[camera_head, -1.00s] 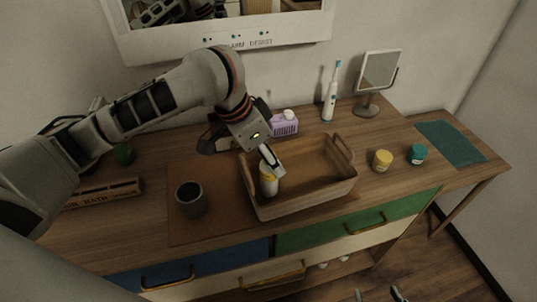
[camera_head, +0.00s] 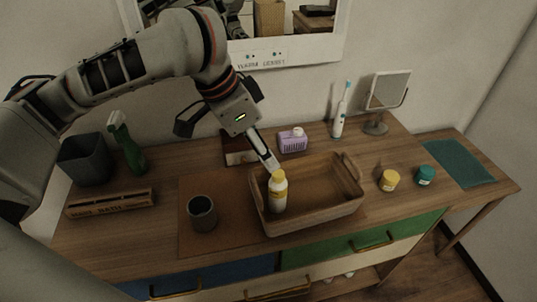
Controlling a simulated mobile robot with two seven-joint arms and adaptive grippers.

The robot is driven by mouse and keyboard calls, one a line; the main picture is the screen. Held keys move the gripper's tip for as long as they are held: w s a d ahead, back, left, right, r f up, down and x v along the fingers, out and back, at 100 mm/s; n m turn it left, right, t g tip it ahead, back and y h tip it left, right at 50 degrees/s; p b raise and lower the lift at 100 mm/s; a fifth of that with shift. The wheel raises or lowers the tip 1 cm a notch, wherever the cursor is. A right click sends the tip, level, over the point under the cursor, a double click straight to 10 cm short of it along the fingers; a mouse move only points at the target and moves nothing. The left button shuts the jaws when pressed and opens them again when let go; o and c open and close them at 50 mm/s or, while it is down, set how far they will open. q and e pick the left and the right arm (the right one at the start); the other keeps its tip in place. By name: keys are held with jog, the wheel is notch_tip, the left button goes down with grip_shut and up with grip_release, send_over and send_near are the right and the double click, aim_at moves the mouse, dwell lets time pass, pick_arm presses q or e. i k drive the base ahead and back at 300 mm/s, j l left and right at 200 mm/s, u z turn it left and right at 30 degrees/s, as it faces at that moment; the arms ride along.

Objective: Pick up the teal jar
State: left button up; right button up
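The teal jar (camera_head: 425,176) stands upright on the right part of the wooden counter, just right of a yellow jar (camera_head: 389,180). Nothing touches it. My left gripper (camera_head: 272,163) points down over the left part of the wicker basket, far to the left of the teal jar. Its fingertips are close to the yellow cap of a white and yellow bottle (camera_head: 278,192) standing in the basket. The fingers are seen nearly edge on, so their opening is unclear. My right gripper is not in view.
The basket (camera_head: 325,217) lies between my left gripper and the jars. A purple bottle (camera_head: 293,141), toothbrush (camera_head: 340,110) and mirror (camera_head: 386,92) stand behind it. A dark cup (camera_head: 202,213) is left. A teal mat (camera_head: 458,163) lies right of the jars.

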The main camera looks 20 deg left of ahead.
aim_at(425, 173)
jog(key=k, duration=1)
